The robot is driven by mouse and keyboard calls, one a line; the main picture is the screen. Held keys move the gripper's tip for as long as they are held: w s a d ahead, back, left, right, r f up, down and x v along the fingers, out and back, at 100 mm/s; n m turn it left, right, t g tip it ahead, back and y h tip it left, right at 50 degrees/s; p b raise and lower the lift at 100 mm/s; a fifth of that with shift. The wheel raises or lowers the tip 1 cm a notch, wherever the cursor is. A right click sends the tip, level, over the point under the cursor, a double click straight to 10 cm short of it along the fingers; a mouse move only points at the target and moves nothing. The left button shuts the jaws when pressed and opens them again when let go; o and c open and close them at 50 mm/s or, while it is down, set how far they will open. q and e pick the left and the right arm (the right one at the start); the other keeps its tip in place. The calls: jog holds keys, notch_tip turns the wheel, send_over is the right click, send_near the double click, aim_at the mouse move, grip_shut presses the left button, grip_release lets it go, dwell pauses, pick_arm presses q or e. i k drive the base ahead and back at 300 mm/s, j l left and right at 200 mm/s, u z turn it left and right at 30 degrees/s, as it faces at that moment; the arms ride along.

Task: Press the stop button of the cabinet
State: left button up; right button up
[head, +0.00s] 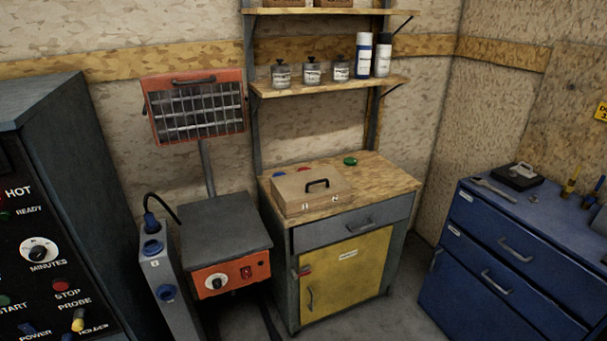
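A dark cabinet (50,130) stands at the left edge, its front panel angled toward me and cut off by the frame. Its stop button is a round red button (61,286) low on the panel, with the label STOP just below it. A green button (4,300) marked START sits to its left at the frame edge. A white MINUTES dial (39,250) is above them, and a yellow-tipped probe holder (78,320) is below. Nothing covers the stop button. Neither of my grippers is in view.
An orange-framed heater lamp (197,108) stands on a grey unit (225,238) right of the cabinet, with a grey box (158,270) and cable between. A workbench (395,180) holds a tan case (311,190). Blue drawers (500,255) stand at right. Some floor shows between bench and drawers.

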aim_at(59, 286)
jog(key=u, duration=1.9)
